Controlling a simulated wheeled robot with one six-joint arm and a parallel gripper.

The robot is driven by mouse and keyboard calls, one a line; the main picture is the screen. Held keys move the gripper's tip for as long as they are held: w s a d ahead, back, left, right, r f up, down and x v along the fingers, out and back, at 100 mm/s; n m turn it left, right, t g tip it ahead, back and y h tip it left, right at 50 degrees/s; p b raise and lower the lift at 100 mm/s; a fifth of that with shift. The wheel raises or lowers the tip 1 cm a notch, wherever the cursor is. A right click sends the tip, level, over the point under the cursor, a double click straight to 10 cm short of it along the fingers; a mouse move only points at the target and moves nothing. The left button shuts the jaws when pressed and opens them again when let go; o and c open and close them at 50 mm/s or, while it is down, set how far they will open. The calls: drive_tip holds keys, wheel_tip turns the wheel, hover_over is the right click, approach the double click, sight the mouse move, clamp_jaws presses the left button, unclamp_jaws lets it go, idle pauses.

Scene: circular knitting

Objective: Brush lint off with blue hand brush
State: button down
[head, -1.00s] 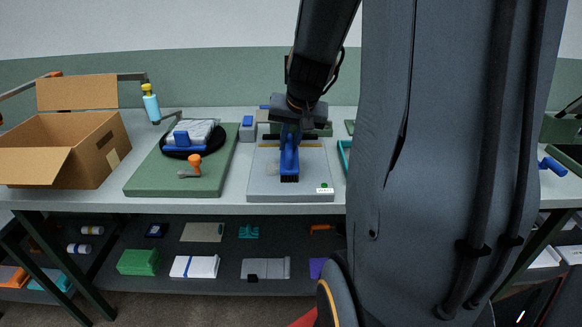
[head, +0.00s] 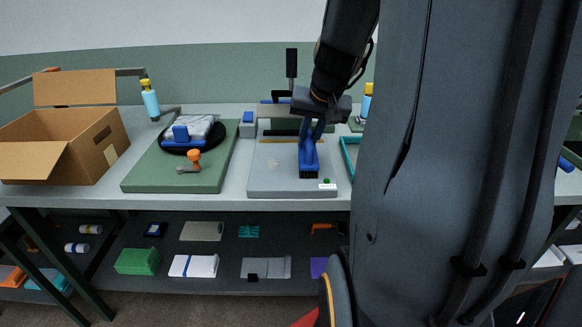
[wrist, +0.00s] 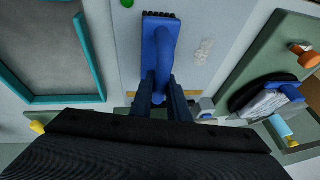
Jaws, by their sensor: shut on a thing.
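My gripper (head: 314,122) is shut on the blue hand brush (head: 308,160), whose dark bristles point down over the grey board (head: 262,182). The brush also shows in the wrist view (wrist: 160,45), between my gripper's fingers (wrist: 160,98). A pale speckled patch of lint (wrist: 203,51) lies on the board beside the brush; in the head view the patch (head: 272,163) is left of the brush. I cannot tell whether the bristles touch the board. A green dot (head: 326,181) and a small white label sit at the board's front right.
Left of the board is a green mat (head: 150,178) with a black disc, folded cloth and orange-knobbed tool (head: 192,162). An open cardboard box (head: 60,140) stands further left. A teal-edged tray (wrist: 65,98) lies on the board's other side. My arm hides the table's right part.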

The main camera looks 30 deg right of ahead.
drive_tip(key=shift+a, duration=0.1)
drive_tip(key=shift+w+a+r+p, duration=0.1)
drive_tip(key=shift+w+a+p, duration=0.6)
drive_tip(key=shift+a, duration=0.2)
drive_tip(key=shift+w+a+r+p, duration=0.1)
drive_tip(key=shift+w+a+p, duration=0.55)
drive_tip(key=shift+a, duration=0.25)
drive_tip(key=shift+w+a, duration=0.1)
drive_tip(key=shift+a, duration=0.05)
drive_tip(key=shift+w+a+f+p, duration=0.1)
drive_tip(key=shift+w+a+p, duration=0.45)
drive_tip(key=shift+a+p, duration=0.25)
drive_tip(key=shift+w+a+f+p, duration=0.1)
drive_tip(key=shift+w+a+p, duration=0.5)
drive_tip(key=shift+a, duration=0.2)
drive_tip(key=shift+s, duration=0.1)
drive_tip(key=s+d+b, duration=0.2)
drive_tip(key=d+b, duration=0.1)
drive_tip(key=shift+d+f, duration=0.15)
drive_tip(key=shift+s+d+b, duration=0.3)
drive_tip(key=shift+s+d, duration=0.1)
